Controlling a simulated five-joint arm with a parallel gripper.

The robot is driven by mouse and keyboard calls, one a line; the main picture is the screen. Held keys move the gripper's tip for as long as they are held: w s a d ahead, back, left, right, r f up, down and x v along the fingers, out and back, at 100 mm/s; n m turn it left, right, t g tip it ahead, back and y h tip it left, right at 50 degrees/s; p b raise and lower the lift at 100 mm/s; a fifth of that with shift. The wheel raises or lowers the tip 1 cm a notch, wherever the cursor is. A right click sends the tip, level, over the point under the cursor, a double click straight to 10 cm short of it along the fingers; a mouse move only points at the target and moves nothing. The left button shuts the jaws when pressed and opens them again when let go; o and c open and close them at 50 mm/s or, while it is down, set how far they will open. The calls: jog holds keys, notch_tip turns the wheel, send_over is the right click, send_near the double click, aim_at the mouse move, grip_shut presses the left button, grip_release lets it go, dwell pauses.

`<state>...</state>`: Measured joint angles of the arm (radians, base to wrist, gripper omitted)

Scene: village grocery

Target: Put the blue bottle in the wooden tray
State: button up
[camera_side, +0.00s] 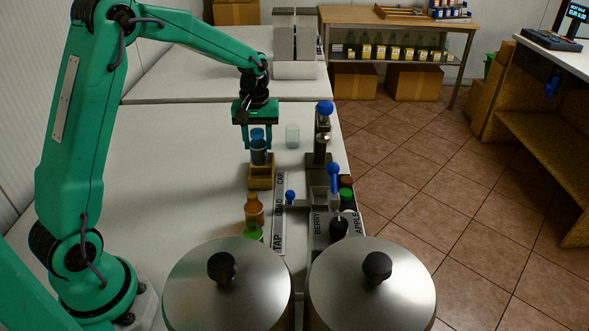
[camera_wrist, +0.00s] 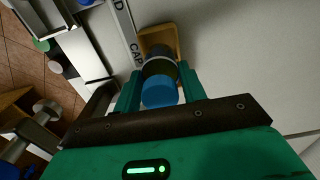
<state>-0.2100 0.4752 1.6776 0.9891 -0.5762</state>
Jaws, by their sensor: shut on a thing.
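The blue bottle (camera_side: 258,152) is upright between the two fingers of my gripper (camera_side: 257,140), which is shut on it. In the wrist view the bottle's blue cap (camera_wrist: 159,91) faces the camera between the green fingers (camera_wrist: 160,88). The wooden tray (camera_side: 261,176) is directly below the bottle in the side view. The bottle's lower end is at or just above the tray, and I cannot tell whether it touches the bottom. In the wrist view part of the tray (camera_wrist: 150,35) shows behind the bottle, and the rest is hidden.
A clear glass (camera_side: 292,135) stands right of my gripper. A tap stand with blue knobs (camera_side: 325,108) is further right. Two steel lidded pots (camera_side: 228,296) fill the foreground. The counter's left side is clear.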

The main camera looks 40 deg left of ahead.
aim_at(259, 159)
jog(key=shift+f, duration=2.75)
jog(key=shift+f, duration=0.4)
jog(key=o, duration=1.4)
jog(key=shift+o, duration=0.2)
jog(key=shift+r, duration=3.95)
